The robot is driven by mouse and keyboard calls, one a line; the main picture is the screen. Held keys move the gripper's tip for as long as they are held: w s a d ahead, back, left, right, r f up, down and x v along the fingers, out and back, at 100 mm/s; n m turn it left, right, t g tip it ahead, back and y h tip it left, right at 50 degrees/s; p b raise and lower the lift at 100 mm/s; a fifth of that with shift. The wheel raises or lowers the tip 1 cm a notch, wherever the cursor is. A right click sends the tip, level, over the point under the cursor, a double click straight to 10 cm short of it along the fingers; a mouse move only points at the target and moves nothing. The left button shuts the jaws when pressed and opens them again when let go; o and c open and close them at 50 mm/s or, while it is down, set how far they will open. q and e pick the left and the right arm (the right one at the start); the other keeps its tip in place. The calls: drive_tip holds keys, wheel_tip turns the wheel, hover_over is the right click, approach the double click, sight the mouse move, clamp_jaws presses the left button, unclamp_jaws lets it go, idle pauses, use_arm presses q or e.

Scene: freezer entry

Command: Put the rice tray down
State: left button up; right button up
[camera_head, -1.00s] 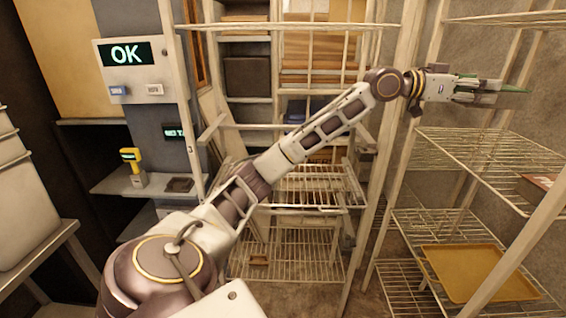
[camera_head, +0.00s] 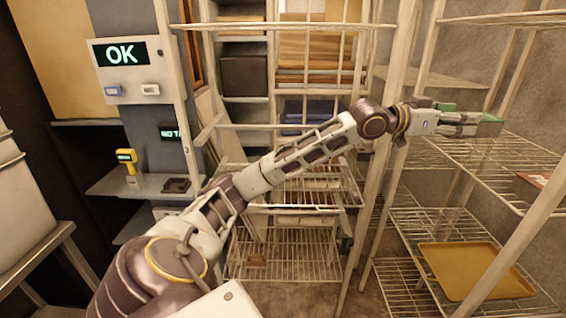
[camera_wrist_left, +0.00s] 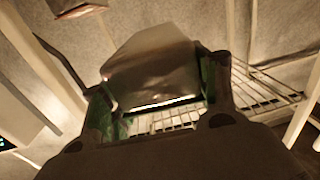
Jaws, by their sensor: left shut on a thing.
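My left gripper (camera_head: 472,124) reaches to the right, at the wire rack. It is shut on a grey, shiny, tray-like thing, which I take to be the rice tray (camera_wrist_left: 150,65); its label or contents cannot be read. In the left wrist view the tray lies between the green-padded fingers of the gripper (camera_wrist_left: 160,100). In the head view the fingers largely hide it. The gripper appears near the level of the rack's middle wire shelf (camera_head: 480,160); I cannot tell whether the tray touches it. My right gripper is not in view.
A yellow tray (camera_head: 475,270) lies on the lower wire shelf. A red-and-white box (camera_head: 535,180) sits at the right of the middle shelf. A rack post (camera_head: 510,250) stands in front. Left is a panel reading OK (camera_head: 122,54) and a yellow scanner (camera_head: 127,160).

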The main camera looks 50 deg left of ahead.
use_arm(q)
drive_tip(key=s+f+n+t+y, duration=0.1)
drive_tip(key=s+f, duration=0.5)
drive_tip(key=f, duration=0.9)
drive_tip(key=s+f+n+t+y, duration=0.1)
drive_tip(key=s+f+n+y, duration=0.2)
drive_tip(key=f, duration=1.3)
drive_tip(key=s+f+n+t+y, duration=0.1)
drive_tip(key=s+f+y, duration=0.4)
drive_tip(key=s+f, duration=0.5)
wheel_tip(320, 180, down, 6)
drive_tip(key=shift+s+d+r+n+y, duration=0.2)
drive_tip(key=shift+s+r+n+y, duration=0.15)
drive_tip(key=shift+n, duration=0.45)
drive_tip(key=shift+r, duration=0.35)
drive_tip(key=shift+f, duration=0.5)
idle(0.8)
wheel_tip(320, 180, up, 14)
drive_tip(key=p, duration=1.4)
drive_tip(key=shift+r, duration=0.2)
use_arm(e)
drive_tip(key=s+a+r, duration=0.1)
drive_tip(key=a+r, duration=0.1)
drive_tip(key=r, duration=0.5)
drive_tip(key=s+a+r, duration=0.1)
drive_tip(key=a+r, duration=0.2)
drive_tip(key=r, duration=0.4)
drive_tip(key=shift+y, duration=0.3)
